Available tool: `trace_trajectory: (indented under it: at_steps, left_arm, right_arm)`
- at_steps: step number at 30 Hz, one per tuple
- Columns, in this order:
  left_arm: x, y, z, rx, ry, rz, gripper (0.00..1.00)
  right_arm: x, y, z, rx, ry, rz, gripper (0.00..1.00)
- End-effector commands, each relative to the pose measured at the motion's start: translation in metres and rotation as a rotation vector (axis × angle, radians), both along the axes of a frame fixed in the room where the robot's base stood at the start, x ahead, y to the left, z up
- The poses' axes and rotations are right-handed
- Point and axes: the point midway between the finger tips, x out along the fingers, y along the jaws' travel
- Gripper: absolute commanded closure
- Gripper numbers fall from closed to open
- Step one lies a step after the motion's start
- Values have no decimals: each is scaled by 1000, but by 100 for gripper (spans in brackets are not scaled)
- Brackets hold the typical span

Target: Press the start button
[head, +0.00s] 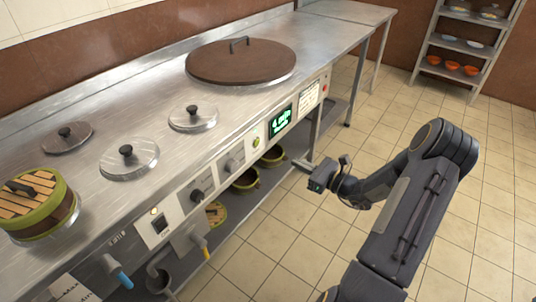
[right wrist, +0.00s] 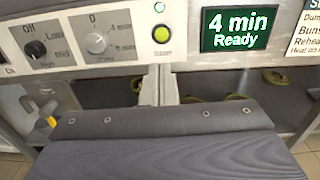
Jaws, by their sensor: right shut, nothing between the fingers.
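A round yellow-green button with a dark ring (head: 256,141) is on the light front panel of the steel counter. It also shows in the right wrist view (right wrist: 161,34), just left of a green-lit display (right wrist: 236,29) reading "4 min Ready". The small label under the button is too blurred to read. My right gripper (head: 318,180) is in front of the panel, apart from it, over the aisle. In the right wrist view its pale fingers (right wrist: 160,84) are shut and empty, below the button in the picture. My left gripper is not in view.
A large brown lid (head: 240,60) and a bamboo steamer (head: 38,205) are on the counter. The tiled floor (head: 270,240) is clear.

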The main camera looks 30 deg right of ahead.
Motion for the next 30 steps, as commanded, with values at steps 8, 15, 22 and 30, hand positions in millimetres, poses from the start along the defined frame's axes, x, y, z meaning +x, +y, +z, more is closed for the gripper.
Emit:
trace_trajectory:
  at_steps: [8, 15, 22, 30]
  left_arm:
    - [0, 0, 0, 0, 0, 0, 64]
    - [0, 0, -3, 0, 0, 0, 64]
    - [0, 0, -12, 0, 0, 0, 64]
    - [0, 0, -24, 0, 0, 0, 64]
  right_arm:
    - [0, -3, -2, 10, 0, -11, 100]
    - [10, 2, -3, 9, -2, -8, 100]
    - [50, 20, -4, 9, -2, -5, 100]
    - [101, 41, -4, 8, -3, -6, 100]
